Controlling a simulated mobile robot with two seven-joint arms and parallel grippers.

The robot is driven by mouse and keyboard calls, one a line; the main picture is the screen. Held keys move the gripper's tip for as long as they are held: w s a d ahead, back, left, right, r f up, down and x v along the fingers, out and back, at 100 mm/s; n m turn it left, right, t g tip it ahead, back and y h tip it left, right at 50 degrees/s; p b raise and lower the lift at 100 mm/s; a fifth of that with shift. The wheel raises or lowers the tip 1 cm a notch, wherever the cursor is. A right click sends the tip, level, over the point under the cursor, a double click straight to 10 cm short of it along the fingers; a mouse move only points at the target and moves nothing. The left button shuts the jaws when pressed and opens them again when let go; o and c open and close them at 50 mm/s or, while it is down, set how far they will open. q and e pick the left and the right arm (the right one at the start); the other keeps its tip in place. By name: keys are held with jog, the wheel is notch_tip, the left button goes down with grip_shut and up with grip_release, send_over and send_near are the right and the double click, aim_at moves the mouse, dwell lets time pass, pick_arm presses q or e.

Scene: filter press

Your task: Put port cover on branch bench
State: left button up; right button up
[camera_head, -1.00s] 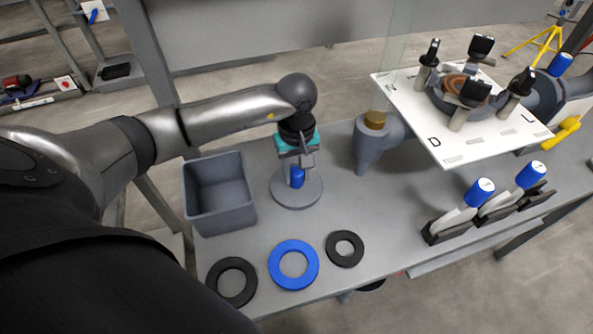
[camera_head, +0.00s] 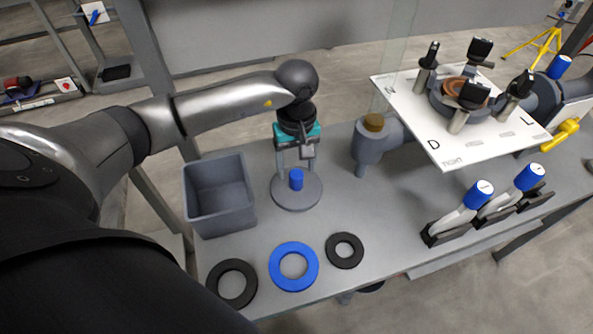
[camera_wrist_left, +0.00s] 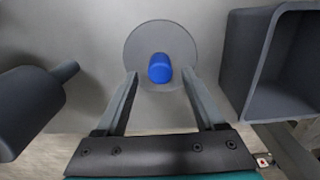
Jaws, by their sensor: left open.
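The port cover, a round grey disc (camera_head: 297,202) with an upright blue knob (camera_head: 296,179), lies flat on the grey branch bench (camera_head: 250,165). My left gripper (camera_head: 295,168) is open and empty, pointing down just above the knob. In the left wrist view, the blue knob (camera_wrist_left: 159,68) shows between the two spread fingertips, with a gap on each side, and the disc (camera_wrist_left: 150,35) lies beyond them. My right gripper is not in view.
A grey open bin (camera_head: 218,213) stands left of the disc. Black rings (camera_head: 345,250) and a blue ring (camera_head: 293,287) lie in front. A grey pipe stub (camera_head: 368,150) and a white plate with clamps (camera_head: 435,140) are to the right, beside blue-topped levers (camera_head: 470,205).

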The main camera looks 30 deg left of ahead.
aim_at(297, 174)
pick_arm(q)
notch_tip(297, 174, up, 9)
jog(key=shift+p, duration=0.3)
